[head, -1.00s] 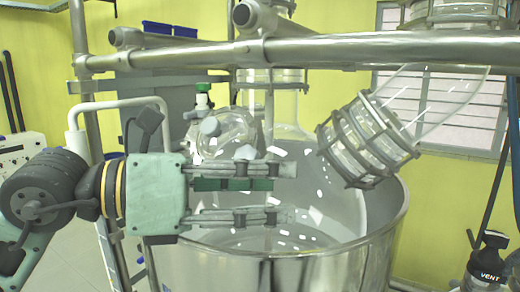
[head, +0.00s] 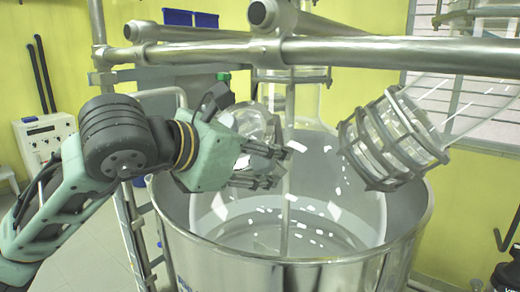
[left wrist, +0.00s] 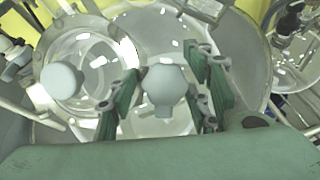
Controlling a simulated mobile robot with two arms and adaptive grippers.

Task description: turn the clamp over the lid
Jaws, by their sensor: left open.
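My left gripper (head: 272,170) comes in from the left over the big glass vessel, beside the round glass lid (head: 256,120). In the left wrist view, its green-padded fingers (left wrist: 163,98) are apart, with a grey rounded knob (left wrist: 165,86) between them. The knob seems to belong to the clamp; I cannot tell whether any pad touches it. A second grey knob (left wrist: 62,80) is left of the fingers, in front of the lid (left wrist: 88,62). In the head view the gripper hides most of the clamp and the lid's lower part. My right gripper is not in view.
The open steel vessel (head: 405,232) surrounds the glass. A thick metal rail (head: 400,53) crosses above my gripper. A tilted glass tube with a caged metal collar (head: 390,140) stands to the right. A dark bottle (head: 508,272) is at the lower right.

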